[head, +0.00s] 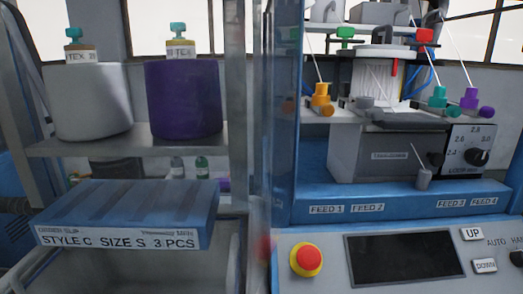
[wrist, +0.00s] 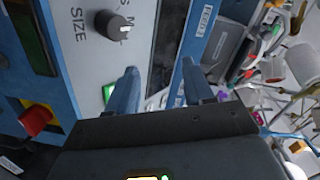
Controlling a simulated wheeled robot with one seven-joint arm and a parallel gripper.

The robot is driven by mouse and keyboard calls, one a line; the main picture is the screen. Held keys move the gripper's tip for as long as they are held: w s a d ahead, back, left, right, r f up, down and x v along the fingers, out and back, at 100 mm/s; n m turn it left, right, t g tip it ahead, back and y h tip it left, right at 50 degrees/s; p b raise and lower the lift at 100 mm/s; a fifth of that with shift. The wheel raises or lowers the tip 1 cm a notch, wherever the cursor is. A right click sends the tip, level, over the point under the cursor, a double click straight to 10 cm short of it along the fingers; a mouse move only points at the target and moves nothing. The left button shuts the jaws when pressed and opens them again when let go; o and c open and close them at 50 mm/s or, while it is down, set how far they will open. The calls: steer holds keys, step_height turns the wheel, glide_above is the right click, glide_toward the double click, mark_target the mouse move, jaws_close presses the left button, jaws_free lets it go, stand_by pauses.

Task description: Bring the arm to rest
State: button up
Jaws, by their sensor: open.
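My gripper (wrist: 160,70) shows only in the wrist view. Its two blue-grey fingers stand apart with nothing held between them. Beyond the fingers is a grey control panel (wrist: 88,50) with a black knob (wrist: 113,25) marked SIZE, seen turned on its side. A green button (wrist: 109,92) is partly hidden beside the left finger. The arm and gripper do not show in the head view.
In the head view, a knitting machine (head: 375,155) stands on a blue base at right, above a panel with a red button (head: 306,260) and dark screen (head: 403,257). At left, white (head: 90,100) and purple (head: 185,100) yarn cones stand above a blue order-slip board (head: 127,213) and a grey bin.

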steer(key=s+a+f+n+g, duration=0.1)
steer(key=s+a+f+n, duration=0.1)
steer(key=s+n, duration=0.5)
steer(key=s+a+f+n+g, duration=0.1)
steer(key=s+n, duration=0.5)
steer(key=s, duration=1.2)
steer(key=shift+s+a+f+n+h, duration=0.3)
steer(key=shift+a+f+n, duration=0.1)
steer(key=shift+f, duration=0.45)
